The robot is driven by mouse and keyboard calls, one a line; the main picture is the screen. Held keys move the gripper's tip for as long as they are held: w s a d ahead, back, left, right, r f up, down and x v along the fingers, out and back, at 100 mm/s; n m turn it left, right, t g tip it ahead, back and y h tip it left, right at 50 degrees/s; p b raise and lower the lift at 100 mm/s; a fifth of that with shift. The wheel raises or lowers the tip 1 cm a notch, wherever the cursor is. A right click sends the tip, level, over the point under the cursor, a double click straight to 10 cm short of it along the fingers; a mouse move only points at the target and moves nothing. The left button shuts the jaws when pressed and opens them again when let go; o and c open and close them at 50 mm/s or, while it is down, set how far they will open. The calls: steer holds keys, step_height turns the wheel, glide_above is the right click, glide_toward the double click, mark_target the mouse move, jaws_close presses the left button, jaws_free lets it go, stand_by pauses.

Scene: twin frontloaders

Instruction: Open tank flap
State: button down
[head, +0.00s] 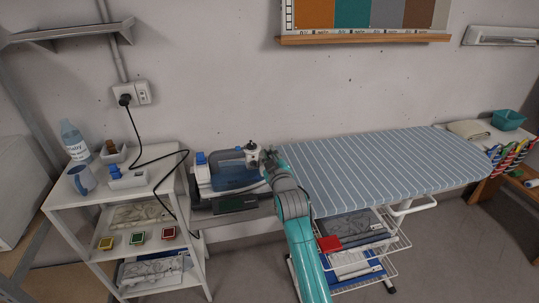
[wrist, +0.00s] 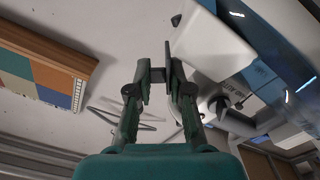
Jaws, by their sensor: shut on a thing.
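The steam iron station, white and blue with a blue tank (head: 229,175), stands beside the striped ironing board. My gripper (head: 255,153) is at its upper right side, and the arm covers part of it. In the wrist view, my gripper (wrist: 158,75) has its two fingers shut on a small dark piece, which looks like part of the tank flap (wrist: 158,74). The white and blue body of the station (wrist: 215,48) lies to the right of the fingers. How far the flap is open cannot be told.
The striped ironing board (head: 375,165) extends right, with wire shelves below. A black cord (head: 155,162) hangs from the wall socket (head: 143,94) over the shelf unit.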

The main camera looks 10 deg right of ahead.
steer(key=m, duration=0.2)
steer(key=d+m, duration=0.1)
steer(key=m, duration=0.1)
steer(key=shift+d+r+m, duration=0.1)
steer(key=shift+d+m, duration=0.05)
steer(key=shift+m, duration=0.15)
steer(key=shift+d+f+m, duration=0.1)
steer(key=shift+d+m, duration=0.15)
steer(key=shift+m, duration=0.7)
steer(key=shift+d+f+m, duration=0.1)
steer(key=shift+d+m, duration=0.15)
steer(key=shift+m, duration=0.7)
steer(key=c, duration=1.1)
jaws_free()
steer(key=shift+c, duration=0.2)
steer(key=shift+s, duration=0.15)
steer(key=s, duration=1.1)
steer(key=shift+s, duration=0.35)
steer(key=shift+f, duration=0.1)
